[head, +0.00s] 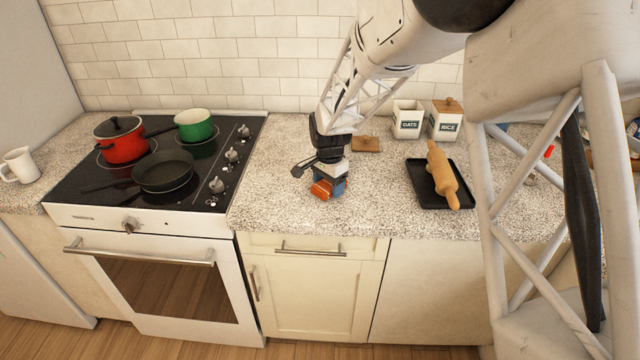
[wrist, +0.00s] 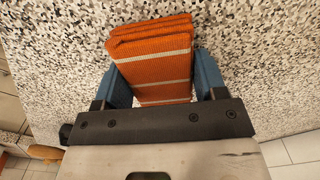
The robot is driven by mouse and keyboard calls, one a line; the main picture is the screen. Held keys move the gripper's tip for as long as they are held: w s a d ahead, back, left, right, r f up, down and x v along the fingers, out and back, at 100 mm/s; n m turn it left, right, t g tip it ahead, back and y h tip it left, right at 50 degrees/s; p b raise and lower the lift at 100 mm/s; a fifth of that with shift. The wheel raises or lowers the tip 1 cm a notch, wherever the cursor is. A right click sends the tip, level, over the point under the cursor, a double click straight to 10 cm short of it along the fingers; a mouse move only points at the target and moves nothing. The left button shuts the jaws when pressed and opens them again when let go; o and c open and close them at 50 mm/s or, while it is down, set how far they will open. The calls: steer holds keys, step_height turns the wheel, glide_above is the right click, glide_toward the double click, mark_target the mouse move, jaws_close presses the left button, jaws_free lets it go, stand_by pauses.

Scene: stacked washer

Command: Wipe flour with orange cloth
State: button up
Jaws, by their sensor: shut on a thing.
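My gripper (head: 328,184) is over the speckled countertop (head: 278,200), between the stove and the black tray. It is shut on a folded orange cloth (head: 321,190) with pale stripes. In the wrist view the cloth (wrist: 155,60) sits between the two blue fingers of my gripper (wrist: 160,85) and sticks out beyond them. The cloth is low over the counter; I cannot tell whether it touches. I see no clear flour in either view; the speckled surface makes it hard to pick out.
A black tray (head: 419,189) with a rolling pin (head: 442,175) lies to the right. OATS (head: 407,121) and RICE (head: 443,124) canisters and a small wooden board (head: 366,144) stand behind. The stove (head: 75,192) at left holds a red pot (head: 121,147), green pot (head: 195,127) and pan (head: 163,172).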

mark_target(351, 191)
steer(key=shift+d, duration=0.9)
steer(key=shift+d+f, duration=0.15)
steer(key=shift+d, duration=0.25)
steer(key=shift+d+r, duration=0.25)
steer(key=shift+d, duration=0.45)
steer(key=shift+d+f, duration=0.15)
steer(key=shift+d, duration=1)
step_height(351, 191, up, 8)
